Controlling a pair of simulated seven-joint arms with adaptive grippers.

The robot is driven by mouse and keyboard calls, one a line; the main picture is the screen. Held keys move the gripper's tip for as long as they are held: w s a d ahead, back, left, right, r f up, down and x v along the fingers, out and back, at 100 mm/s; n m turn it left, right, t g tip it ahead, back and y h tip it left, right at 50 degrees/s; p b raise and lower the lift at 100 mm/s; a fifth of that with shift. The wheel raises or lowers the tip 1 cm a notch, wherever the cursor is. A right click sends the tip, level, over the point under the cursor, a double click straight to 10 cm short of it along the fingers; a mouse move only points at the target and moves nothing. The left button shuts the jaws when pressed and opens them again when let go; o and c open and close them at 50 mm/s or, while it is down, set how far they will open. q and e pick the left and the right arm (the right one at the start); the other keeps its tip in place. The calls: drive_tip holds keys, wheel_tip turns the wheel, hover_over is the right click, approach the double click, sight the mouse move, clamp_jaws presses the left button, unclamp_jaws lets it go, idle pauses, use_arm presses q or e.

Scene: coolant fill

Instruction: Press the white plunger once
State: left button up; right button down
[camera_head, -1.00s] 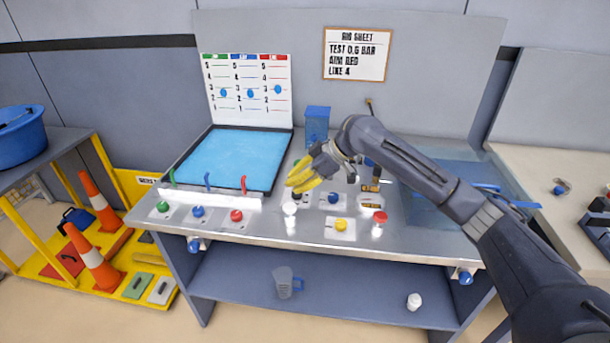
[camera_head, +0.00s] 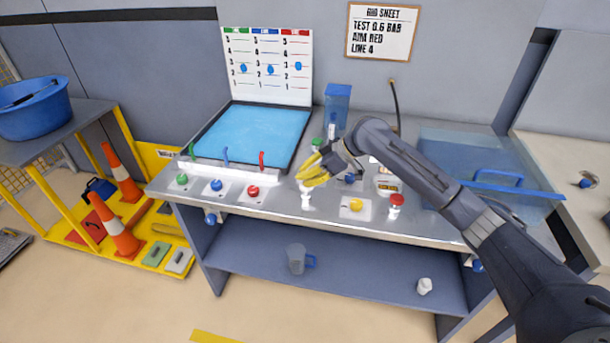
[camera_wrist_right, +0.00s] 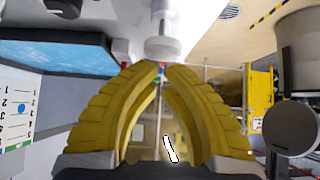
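The white plunger (camera_head: 306,199) stands upright on the metal bench top, near its front edge. In the right wrist view its white round knob (camera_wrist_right: 162,47) shows just beyond my fingertips. My right gripper (camera_head: 310,181), with yellow fingers, is just above the plunger in the head view, and its tips overlap the top of it. In the right wrist view the gripper (camera_wrist_right: 162,66) has its fingertips almost together, with nothing between them. I cannot tell whether the tips touch the knob. My left gripper is not in view.
Green (camera_head: 182,180), blue (camera_head: 216,186) and red (camera_head: 253,191) buttons sit left of the plunger. A yellow button (camera_head: 355,204) and a red-capped white post (camera_head: 396,200) stand to its right. A blue-surfaced tray (camera_head: 203,135) and a blue container (camera_head: 338,104) are behind.

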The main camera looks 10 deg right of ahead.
drive_tip(key=shift+f, duration=1.4)
drive_tip(key=shift+r, duration=0.65)
wheel_tip(320, 180, up, 3)
drive_tip(key=v, duration=1)
